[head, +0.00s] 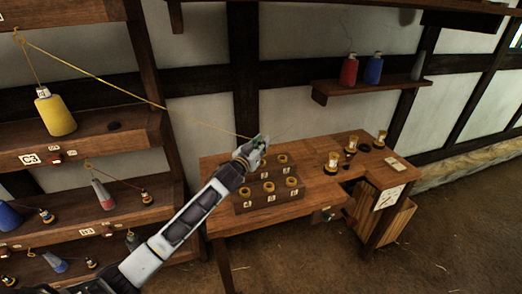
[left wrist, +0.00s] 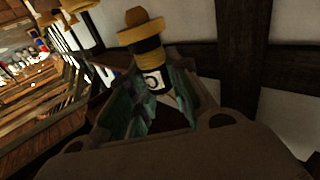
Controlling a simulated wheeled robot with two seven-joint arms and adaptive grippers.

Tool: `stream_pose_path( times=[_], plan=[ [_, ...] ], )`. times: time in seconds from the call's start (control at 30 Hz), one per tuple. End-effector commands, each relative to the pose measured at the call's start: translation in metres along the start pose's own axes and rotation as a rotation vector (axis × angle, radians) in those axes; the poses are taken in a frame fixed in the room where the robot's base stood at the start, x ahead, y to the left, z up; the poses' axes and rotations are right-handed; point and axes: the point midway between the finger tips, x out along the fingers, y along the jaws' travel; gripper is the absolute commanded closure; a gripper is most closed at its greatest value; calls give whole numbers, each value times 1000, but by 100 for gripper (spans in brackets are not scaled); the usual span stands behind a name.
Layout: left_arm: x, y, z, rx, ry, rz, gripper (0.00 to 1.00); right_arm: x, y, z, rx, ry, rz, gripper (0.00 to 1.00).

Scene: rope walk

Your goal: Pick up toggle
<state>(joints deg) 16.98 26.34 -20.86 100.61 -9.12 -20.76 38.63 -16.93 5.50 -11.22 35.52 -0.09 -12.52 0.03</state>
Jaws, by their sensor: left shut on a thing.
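My left gripper (head: 260,143) is over the back left part of the wooden table and is shut on a toggle. The toggle (left wrist: 151,52) shows in the left wrist view between the green finger pads. A yellow cord (head: 150,101) runs taut from the yellow spool (head: 55,115) on the left shelf to my left gripper. My right gripper is not in view.
A block (head: 266,203) with several brass-coloured rings and labels sits on the table (head: 312,144) beneath my left arm. Red (head: 349,70) and blue (head: 373,69) spools stand on a wall shelf. The left rack holds more spools and toggles.

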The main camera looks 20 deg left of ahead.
Motion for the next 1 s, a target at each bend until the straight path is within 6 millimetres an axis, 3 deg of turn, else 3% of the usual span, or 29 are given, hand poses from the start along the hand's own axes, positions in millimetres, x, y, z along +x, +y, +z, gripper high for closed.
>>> stream_pose_path(
  times=[0.2, 0.4, 1.0],
  plan=[
    [0, 0, -35, 2, 3, 0, 100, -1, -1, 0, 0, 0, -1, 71],
    [0, 0, -57, 1, 1, -1, 100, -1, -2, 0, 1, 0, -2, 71],
    [0, 0, -66, 0, 0, 0, 100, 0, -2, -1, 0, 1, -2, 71]
  ],
)
